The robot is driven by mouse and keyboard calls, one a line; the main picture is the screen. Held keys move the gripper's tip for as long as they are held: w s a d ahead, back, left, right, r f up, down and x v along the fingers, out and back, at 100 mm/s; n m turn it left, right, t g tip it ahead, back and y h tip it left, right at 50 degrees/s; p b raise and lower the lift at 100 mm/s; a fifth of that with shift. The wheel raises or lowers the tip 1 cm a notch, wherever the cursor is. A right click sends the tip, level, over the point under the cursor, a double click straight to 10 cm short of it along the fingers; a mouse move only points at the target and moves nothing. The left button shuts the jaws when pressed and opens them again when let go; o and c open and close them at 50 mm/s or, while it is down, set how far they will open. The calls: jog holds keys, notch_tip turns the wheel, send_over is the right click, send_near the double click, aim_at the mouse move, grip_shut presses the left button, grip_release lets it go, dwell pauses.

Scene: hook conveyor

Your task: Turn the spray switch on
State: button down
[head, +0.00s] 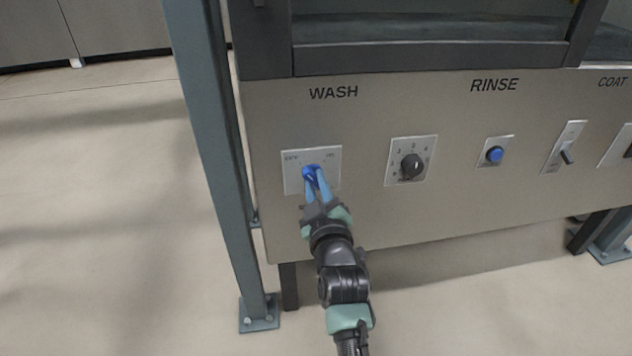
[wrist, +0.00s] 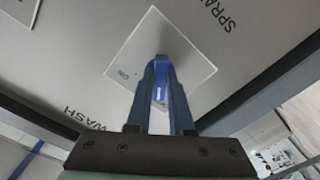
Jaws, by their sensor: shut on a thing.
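The switch plate (head: 291,176) is a pale square on the front panel under the word WASH, with OFF at its upper left and ON at its upper right. It also shows in the wrist view (wrist: 181,30), with ON readable and SPRAY lettered on the panel beside it. A blue switch knob (wrist: 161,66) stands out from the plate. My gripper (head: 312,176) is shut on the blue knob, one finger on each side of it.
To the right on the panel (head: 350,215) are a black dial (head: 412,166), a blue button (head: 494,154) under RINSE, and a lever switch (head: 567,154). A blue-grey post (head: 212,140) stands close to the left of the switch. The floor at the left is clear.

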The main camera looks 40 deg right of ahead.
jog(key=m+p, duration=0.1)
jog(key=m, duration=0.3)
jog(key=shift+w, duration=0.1)
jog(key=m, duration=0.4)
jog(key=shift+p, duration=0.35)
jog(key=m, duration=0.4)
jog(key=shift+a+m+p, duration=0.1)
jog(key=shift+m+p, duration=0.2)
jog(key=shift+p, duration=0.1)
jog(key=shift+m, duration=1.6)
jog(key=shift+p, duration=0.3)
jog(key=c, duration=0.8)
grip_release()
jog(key=p+v, duration=0.3)
jog(key=v, duration=1)
jog(key=shift+m, duration=0.3)
